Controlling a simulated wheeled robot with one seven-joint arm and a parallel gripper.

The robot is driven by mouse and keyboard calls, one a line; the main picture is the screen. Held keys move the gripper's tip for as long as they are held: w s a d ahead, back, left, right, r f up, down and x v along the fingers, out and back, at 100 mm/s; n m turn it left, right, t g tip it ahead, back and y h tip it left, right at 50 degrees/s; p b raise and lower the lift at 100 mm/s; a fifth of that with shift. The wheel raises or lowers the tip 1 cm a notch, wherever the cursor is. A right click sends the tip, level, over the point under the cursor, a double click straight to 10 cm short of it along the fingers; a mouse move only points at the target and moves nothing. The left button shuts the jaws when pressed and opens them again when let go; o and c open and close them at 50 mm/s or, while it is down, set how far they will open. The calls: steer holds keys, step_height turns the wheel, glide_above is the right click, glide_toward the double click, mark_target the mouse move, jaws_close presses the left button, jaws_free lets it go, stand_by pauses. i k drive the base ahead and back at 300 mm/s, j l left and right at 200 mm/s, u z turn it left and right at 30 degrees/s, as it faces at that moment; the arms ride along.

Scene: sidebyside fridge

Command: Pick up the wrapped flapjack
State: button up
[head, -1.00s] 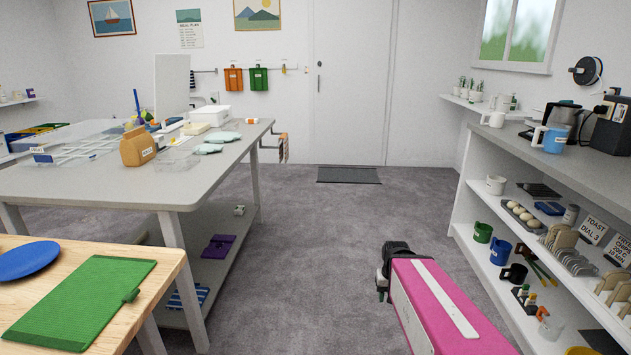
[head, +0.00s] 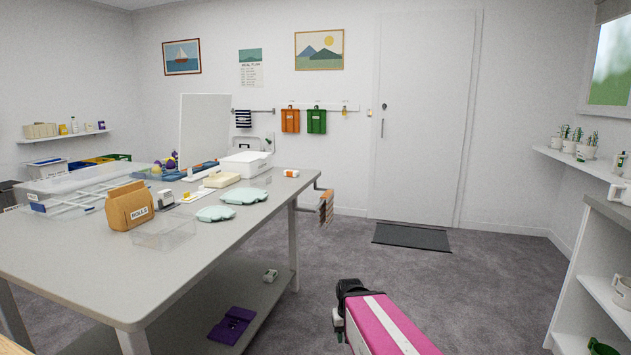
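I cannot make out the wrapped flapjack for certain among the small things in the head view. A pale yellow block (head: 221,180) and a small orange-and-white item (head: 291,173) lie on the grey table (head: 95,257), too small to identify. My gripper (head: 338,320) is at the end of my pink arm, low over the floor to the right of the table. It is well apart from the things on the tabletop. Its fingers are mostly hidden, and I cannot see whether they are open.
A brown paper bag marked ROLLS (head: 129,206), a clear tray (head: 164,230), pale green scalloped dishes (head: 243,196) and a white box (head: 245,163) stand on the table. A purple item (head: 232,326) lies on its lower shelf. A white shelf unit (head: 590,290) stands right. The carpet between is clear.

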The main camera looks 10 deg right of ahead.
mark_target(288, 172)
steer(key=i+u, duration=0.2)
steer(key=i+l, duration=0.45)
steer(key=l, duration=0.15)
steer(key=i+l+z, duration=0.1)
steer(key=i+l, duration=0.3)
steer(key=l, duration=0.2)
